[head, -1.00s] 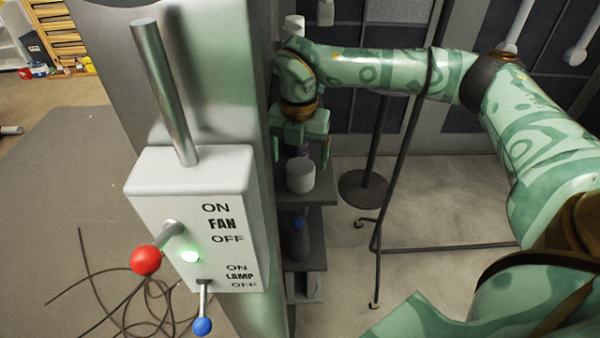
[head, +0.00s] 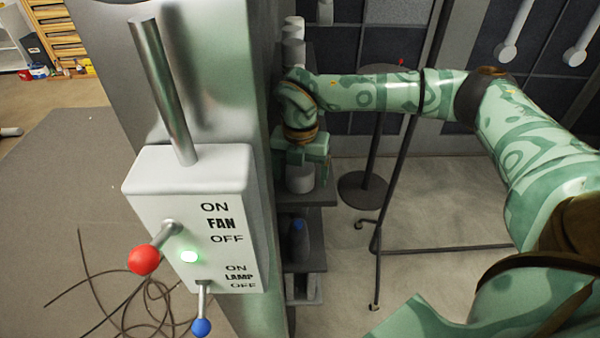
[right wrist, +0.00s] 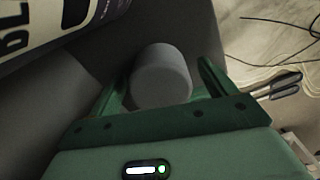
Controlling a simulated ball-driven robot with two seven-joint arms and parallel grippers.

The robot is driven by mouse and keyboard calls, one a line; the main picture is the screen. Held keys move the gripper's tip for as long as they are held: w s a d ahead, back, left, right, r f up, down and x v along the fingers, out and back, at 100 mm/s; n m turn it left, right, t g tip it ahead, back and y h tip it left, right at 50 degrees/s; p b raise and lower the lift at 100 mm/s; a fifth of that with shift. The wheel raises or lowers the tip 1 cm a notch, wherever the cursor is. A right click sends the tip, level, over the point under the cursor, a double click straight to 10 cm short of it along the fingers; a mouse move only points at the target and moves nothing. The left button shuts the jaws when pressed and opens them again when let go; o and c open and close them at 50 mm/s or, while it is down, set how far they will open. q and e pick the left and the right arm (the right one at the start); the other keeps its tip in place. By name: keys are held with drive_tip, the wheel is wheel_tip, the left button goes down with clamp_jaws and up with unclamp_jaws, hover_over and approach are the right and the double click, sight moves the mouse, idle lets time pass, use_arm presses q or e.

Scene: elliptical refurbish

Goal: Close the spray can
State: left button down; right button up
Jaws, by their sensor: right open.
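A plain light grey cylinder (head: 300,180), possibly a spray can cap, stands on the upper shelf beside the metal column. My right gripper (head: 302,165) is over it, pointing down, and partly hides it. In the right wrist view the same cylinder (right wrist: 162,72) lies between the two open green fingers, with a gap on the right side. A can-like object with large dark lettering (right wrist: 55,25) shows at the top left of that view; I cannot tell for sure that it is the spray can. My left gripper is not in view.
A white switch box (head: 190,215) with a red-knobbed fan lever and a blue-knobbed lamp lever stands close in front. A dark bottle with a blue top (head: 298,238) stands on the lower shelf. A dark stand (head: 374,190) is to the right. Cables lie on the floor.

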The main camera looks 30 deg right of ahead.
drive_tip(key=c, duration=1)
drive_tip(key=shift+r, duration=0.15)
drive_tip(key=shift+r, duration=0.25)
wheel_tip(320, 180, up, 2)
drive_tip(key=shift+w+r, duration=0.1)
drive_tip(key=s+r, duration=0.3)
drive_tip(key=s, duration=0.1)
drive_tip(key=s+r, duration=0.3)
drive_tip(key=s, duration=0.2)
drive_tip(key=s+d+r, duration=0.1)
drive_tip(key=s+r, duration=0.3)
drive_tip(key=s, duration=0.1)
drive_tip(key=shift+s+p, duration=0.1)
drive_tip(key=shift+p, duration=0.3)
